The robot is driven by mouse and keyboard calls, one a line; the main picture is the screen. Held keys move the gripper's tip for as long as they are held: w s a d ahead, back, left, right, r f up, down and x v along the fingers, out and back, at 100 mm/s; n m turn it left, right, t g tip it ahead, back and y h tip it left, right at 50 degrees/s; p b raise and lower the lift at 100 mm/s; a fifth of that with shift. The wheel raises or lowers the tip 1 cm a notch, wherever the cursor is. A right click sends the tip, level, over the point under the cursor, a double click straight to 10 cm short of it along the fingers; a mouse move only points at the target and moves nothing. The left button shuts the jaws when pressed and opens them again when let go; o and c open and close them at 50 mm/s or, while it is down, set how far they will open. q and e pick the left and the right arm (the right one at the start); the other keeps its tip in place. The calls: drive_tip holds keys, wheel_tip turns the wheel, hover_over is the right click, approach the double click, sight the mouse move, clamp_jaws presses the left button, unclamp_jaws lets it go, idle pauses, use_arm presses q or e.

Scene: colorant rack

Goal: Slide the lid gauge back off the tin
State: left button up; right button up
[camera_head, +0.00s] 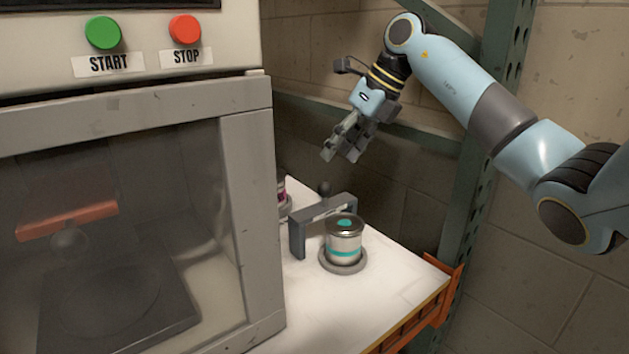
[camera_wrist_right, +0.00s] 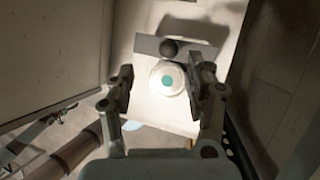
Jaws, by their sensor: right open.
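The tin (camera_head: 345,245) is silver with a teal band and a teal dot on its lid. It stands upright in a grey ring on the white shelf. The lid gauge (camera_head: 297,238) is a grey arch with a dark ball knob (camera_head: 324,188). It stands behind and left of the tin in the head view; whether they touch I cannot tell. My right gripper (camera_head: 341,152) is open and empty, above and behind them. In the wrist view the tin (camera_wrist_right: 167,78) shows between its fingers (camera_wrist_right: 159,82), with the gauge (camera_wrist_right: 199,52) just beyond. My left gripper is out of view.
A cabinet (camera_head: 245,200) with a clear door and START and STOP buttons fills the left. Another tin with a magenta band (camera_head: 282,189) is partly hidden behind it. A green post (camera_head: 480,190) and orange shelf edge (camera_head: 440,290) bound the right. The shelf's front is clear.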

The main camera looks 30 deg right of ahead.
sight(327, 183)
drive_tip(key=shift+g+h, duration=0.3)
drive_tip(key=x, duration=0.3)
drive_tip(key=p+x, duration=0.1)
drive_tip(key=x, duration=0.2)
drive_tip(key=d+p+x, duration=0.1)
drive_tip(key=x, duration=0.2)
drive_tip(key=shift+s+f, duration=0.15)
drive_tip(key=shift+w+a+f, duration=0.15)
drive_tip(key=shift+w+f, duration=0.05)
drive_tip(key=shift+f, duration=0.35)
drive_tip(key=shift+c, duration=0.2)
clamp_jaws()
